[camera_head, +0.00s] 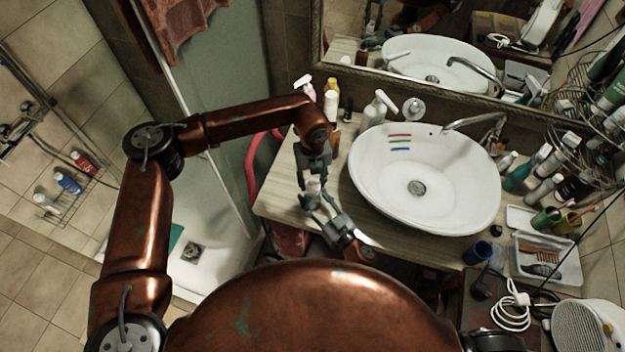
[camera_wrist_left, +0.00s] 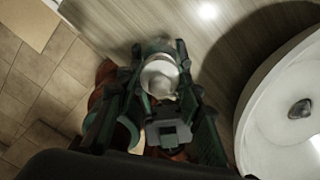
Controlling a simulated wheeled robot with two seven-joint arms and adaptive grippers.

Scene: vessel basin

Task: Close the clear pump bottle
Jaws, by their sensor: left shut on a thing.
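My left gripper (camera_head: 314,186) reaches down over the counter left of the basin and is shut on a small whitish, clear-looking piece (camera_head: 313,187). In the left wrist view this piece (camera_wrist_left: 160,75) has a pale round top and sits between the fingers of my left gripper (camera_wrist_left: 162,80). It may be part of the clear pump bottle, but the grippers hide most of it. My right gripper (camera_head: 320,207) comes up from below, close against the left one. Its fingers overlap the left gripper, so I cannot tell its hold.
A white basin (camera_head: 460,195) stands right of the grippers. A white pump bottle (camera_head: 374,110), a clear round item (camera_head: 414,108) and a yellowish bottle (camera_head: 331,100) stand at the back. Bare wooden counter (camera_head: 285,195) lies left of the grippers.

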